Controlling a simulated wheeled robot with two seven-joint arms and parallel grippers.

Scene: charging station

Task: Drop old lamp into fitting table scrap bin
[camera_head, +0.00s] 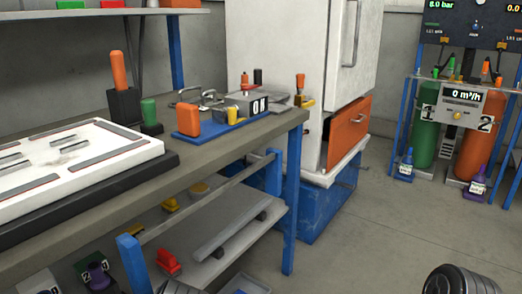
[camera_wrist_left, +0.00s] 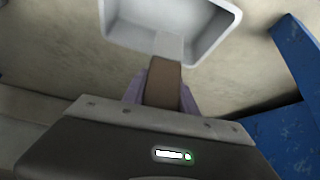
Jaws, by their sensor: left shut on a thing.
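In the left wrist view my left gripper (camera_wrist_left: 161,92) has its purple fingers shut on a brown block-like thing with a pale grey end, taken to be the old lamp (camera_wrist_left: 164,78). The pale end overlaps the near rim of an open, light grey bin (camera_wrist_left: 117,27) at the top of that view. I cannot tell the height of the lamp above the bin. The visible part of the bin's inside looks empty. Neither gripper shows in the head view. My right gripper is in no view.
The fitting table (camera_head: 225,140) carries a white board (camera_head: 80,165) and a blue tool holder (camera_head: 222,127). Its lower shelf (camera_head: 215,240) holds small coloured parts. A blue leg (camera_wrist_left: 292,50) stands right of the bin. An orange drawer (camera_head: 348,130) sticks out from the white cabinet.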

